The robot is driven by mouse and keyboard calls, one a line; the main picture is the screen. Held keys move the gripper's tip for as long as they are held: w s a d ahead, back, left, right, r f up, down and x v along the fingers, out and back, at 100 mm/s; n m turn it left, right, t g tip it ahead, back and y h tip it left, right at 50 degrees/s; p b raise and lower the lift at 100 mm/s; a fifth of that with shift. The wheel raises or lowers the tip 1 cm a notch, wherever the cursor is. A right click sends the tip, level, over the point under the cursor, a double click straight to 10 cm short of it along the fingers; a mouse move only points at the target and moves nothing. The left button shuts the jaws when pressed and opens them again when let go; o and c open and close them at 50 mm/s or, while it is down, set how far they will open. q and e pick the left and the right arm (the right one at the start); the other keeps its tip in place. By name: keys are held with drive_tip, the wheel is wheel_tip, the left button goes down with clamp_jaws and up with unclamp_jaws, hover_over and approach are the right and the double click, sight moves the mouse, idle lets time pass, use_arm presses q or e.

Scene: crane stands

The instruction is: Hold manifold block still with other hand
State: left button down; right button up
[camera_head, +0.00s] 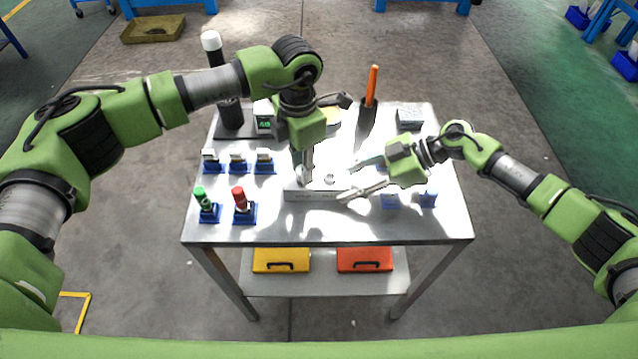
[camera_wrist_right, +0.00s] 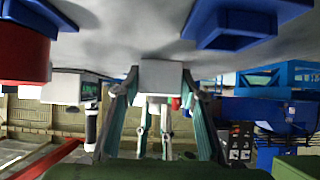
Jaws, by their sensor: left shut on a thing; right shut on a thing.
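The manifold block (camera_head: 298,195) is a pale silver bar lying on the metal table near its front middle. My right gripper (camera_head: 348,181) is shut on its right end, one finger on the far side and one on the near side. In the right wrist view the block's grey end (camera_wrist_right: 163,77) sits between the fingers. My left gripper (camera_head: 303,172) reaches down from above to the block's left part. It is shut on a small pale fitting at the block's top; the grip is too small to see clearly. A round pale port (camera_head: 329,180) shows on top, right of it.
On the table (camera_head: 270,232), green (camera_head: 199,194) and red (camera_head: 239,198) cylinders stand in blue holders at front left, with several blue holders behind. Blue stands (camera_head: 428,198) are at right. A tall black column (camera_head: 231,112), an orange-handled tool (camera_head: 372,85) and a grey box (camera_head: 410,117) stand behind.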

use_arm(q)
drive_tip(key=shift+r, duration=0.1)
drive_tip(key=n, duration=0.3)
drive_tip(key=shift+n, duration=1.1)
drive_tip(key=n, duration=0.2)
drive_tip(key=shift+n, duration=0.3)
drive_tip(key=shift+r+n, duration=0.1)
drive_tip(key=shift+n, duration=1.2)
drive_tip(key=shift+n, duration=1.2)
drive_tip(key=shift+w+n, duration=0.1)
drive_tip(key=shift+n, duration=1.2)
